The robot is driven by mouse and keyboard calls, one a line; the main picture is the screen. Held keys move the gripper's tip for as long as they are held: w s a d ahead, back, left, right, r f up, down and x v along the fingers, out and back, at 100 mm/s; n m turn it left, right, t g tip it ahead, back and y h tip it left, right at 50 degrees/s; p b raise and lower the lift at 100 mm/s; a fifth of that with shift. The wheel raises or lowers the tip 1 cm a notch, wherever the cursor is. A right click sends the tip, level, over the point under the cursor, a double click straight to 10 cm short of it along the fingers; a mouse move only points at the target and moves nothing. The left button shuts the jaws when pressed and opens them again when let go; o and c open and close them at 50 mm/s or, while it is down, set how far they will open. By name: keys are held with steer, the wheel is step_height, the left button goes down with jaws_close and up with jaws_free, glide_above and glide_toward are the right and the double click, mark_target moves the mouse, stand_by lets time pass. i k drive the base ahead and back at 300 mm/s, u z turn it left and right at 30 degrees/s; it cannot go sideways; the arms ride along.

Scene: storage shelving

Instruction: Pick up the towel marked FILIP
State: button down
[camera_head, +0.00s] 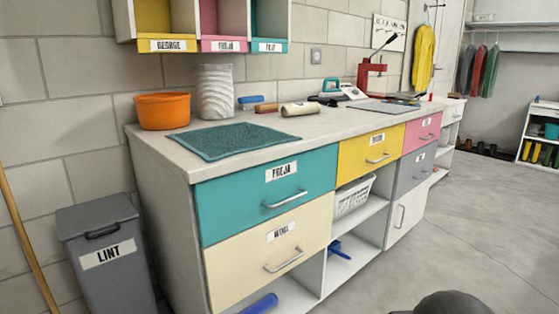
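A teal towel (232,141) lies flat on the counter's left part, near its front edge. I cannot make out any name on it. A teal cubby (270,30) on the wall above has a small label (270,46) that seems to read FILIP; its upper part is cut off by the frame. No other towel can be made out. My gripper is not in view.
On the counter (322,125) stand an orange bucket (163,110), a ribbed white vase (215,92), rollers (299,108) and a red press (371,75). Below are labelled drawers (265,190). A grey LINT bin (106,262) stands left; floor (470,220) at right is clear.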

mark_target(305, 108)
steer(key=z, duration=1.4)
steer(key=i, duration=1.1)
steer(key=u, duration=2.5)
